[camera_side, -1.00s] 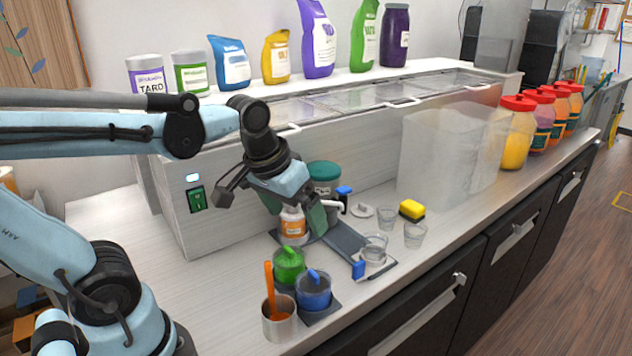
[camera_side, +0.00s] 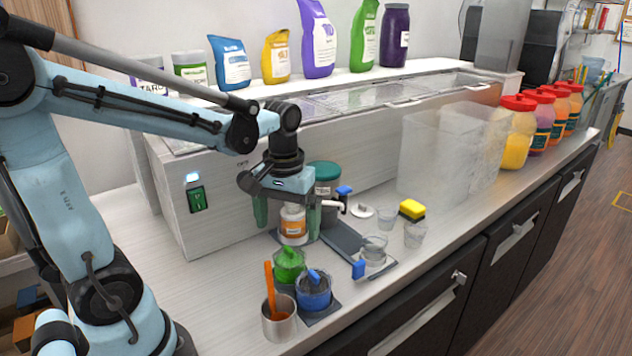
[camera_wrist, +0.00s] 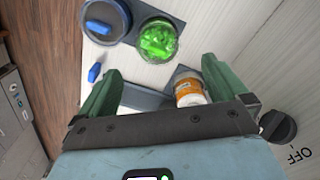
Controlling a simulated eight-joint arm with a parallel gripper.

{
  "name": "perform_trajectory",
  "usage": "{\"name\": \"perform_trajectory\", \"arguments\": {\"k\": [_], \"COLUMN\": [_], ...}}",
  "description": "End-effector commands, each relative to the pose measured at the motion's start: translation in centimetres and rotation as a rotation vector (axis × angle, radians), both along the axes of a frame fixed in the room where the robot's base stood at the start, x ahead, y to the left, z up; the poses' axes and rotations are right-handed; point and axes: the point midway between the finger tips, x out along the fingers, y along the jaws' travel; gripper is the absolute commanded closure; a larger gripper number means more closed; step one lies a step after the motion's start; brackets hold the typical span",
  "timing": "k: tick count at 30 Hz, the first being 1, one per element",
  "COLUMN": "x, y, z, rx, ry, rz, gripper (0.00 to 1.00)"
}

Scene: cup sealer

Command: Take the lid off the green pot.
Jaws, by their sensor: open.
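The green pot (camera_side: 289,266) stands on a dark tray on the counter, its green lid (camera_side: 289,254) seated on top. In the wrist view the green lid (camera_wrist: 158,38) shows at the top, ahead of the fingertips. My gripper (camera_side: 286,226) is open, pointing down with its two green fingers apart, behind the green pot and above the counter. In the wrist view my gripper (camera_wrist: 158,75) has nothing held between its fingers. A white bottle with an orange label (camera_side: 292,225) stands close to the fingers.
A blue-lidded pot (camera_side: 313,290) stands right beside the green pot. A metal cup with an orange utensil (camera_side: 278,320) is in front. A dark teal-lidded container (camera_side: 325,178) stands behind my gripper.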

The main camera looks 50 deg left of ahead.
Motion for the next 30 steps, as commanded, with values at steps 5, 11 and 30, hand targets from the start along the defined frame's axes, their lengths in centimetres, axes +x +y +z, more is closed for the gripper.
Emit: {"name": "perform_trajectory", "arguments": {"k": [5,11,30], "x": [0.0,0.1,0.2], "y": [0.0,-0.1,-0.1], "z": [-0.7,-2.4,-5.8], "rx": [0.0,0.0,0.001], "ry": [0.0,0.0,-0.001], "rz": [-0.001,-0.001,-0.001], "gripper": [0.0,0.0,0.0]}}
